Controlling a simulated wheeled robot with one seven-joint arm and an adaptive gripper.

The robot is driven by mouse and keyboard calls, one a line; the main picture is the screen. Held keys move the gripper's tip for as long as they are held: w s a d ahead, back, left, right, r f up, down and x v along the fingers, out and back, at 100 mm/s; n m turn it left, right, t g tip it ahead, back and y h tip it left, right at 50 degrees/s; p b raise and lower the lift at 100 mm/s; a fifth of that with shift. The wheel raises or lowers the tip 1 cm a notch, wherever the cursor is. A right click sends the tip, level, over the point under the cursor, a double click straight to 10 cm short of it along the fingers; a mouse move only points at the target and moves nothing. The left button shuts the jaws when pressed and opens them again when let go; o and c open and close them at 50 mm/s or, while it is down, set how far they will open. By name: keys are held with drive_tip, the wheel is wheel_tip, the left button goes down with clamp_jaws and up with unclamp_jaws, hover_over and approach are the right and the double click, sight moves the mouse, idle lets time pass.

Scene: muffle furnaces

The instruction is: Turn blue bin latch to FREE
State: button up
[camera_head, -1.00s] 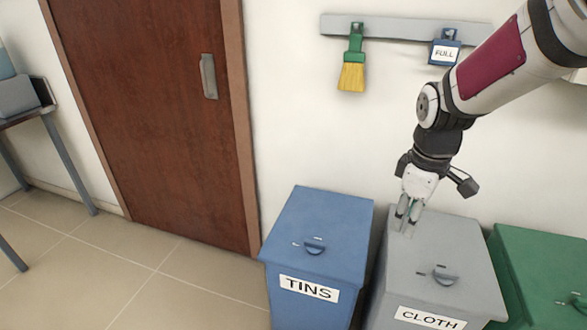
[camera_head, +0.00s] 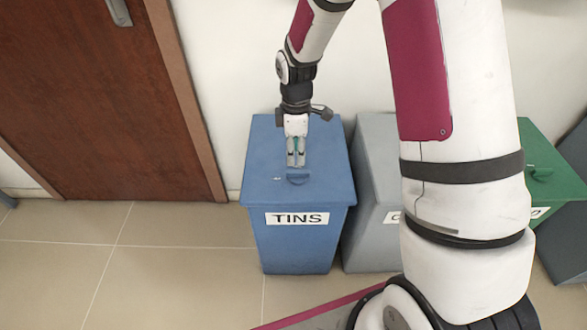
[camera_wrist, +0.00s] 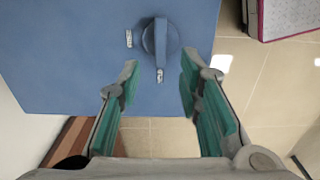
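The blue bin (camera_head: 297,238) marked TINS stands against the wall with its lid closed. Its latch (camera_head: 298,178) is a round blue knob with a raised bar on the lid. In the wrist view the latch (camera_wrist: 160,40) has its bar running up and down the picture, in line with one small white label (camera_wrist: 160,76). Another label (camera_wrist: 129,38) lies left of the knob; both are too small to read. My gripper (camera_head: 296,163) points down over the lid, just behind the latch in the head view. In the wrist view my gripper (camera_wrist: 158,78) is open and empty, apart from the knob.
A grey bin (camera_head: 374,150) stands close on the right, partly hidden by my arm. A green bin (camera_head: 548,165) is further right. A brown door (camera_head: 90,90) is at the left. The tiled floor (camera_head: 170,270) in front of the blue bin is clear.

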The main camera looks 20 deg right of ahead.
sight(296, 172)
wheel_tip(296, 172, down, 8)
drive_tip(key=shift+r+b, duration=0.25)
drive_tip(key=shift+b, duration=0.15)
clamp_jaws()
